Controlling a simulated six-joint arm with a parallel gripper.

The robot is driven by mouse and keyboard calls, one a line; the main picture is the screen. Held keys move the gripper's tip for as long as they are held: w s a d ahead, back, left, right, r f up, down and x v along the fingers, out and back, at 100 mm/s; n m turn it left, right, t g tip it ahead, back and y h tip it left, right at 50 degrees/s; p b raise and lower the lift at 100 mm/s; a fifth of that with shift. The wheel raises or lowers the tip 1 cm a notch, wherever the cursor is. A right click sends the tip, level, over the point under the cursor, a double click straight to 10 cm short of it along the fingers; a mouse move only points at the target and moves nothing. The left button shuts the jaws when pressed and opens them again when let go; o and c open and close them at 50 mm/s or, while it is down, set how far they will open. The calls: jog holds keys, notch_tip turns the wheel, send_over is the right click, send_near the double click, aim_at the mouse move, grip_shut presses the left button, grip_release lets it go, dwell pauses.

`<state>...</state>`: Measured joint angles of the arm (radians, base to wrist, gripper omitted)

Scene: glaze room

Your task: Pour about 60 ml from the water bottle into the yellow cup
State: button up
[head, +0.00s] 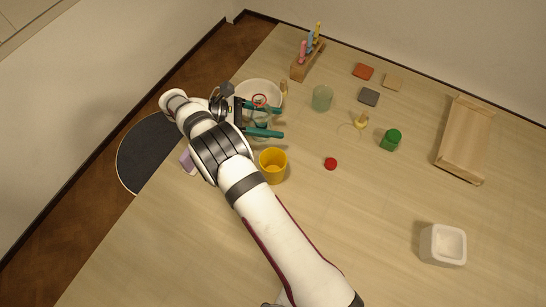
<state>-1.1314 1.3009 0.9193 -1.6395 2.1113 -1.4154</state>
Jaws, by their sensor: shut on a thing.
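The clear water bottle (260,122) is between the two teal fingers of my gripper (263,120), which is shut on it. Its open mouth, with a red ring, shows toward the top of the picture. I cannot tell how far it is tilted or how much water is in it. The yellow cup (273,166) stands upright on the table, just below the gripper in the picture and apart from the bottle. My arm partly borders its left side. The cup's contents are too dark to tell.
A white bowl (246,87) sits behind the gripper.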

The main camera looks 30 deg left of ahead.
jog(key=shift+f, duration=0.85)
dwell(2.2)
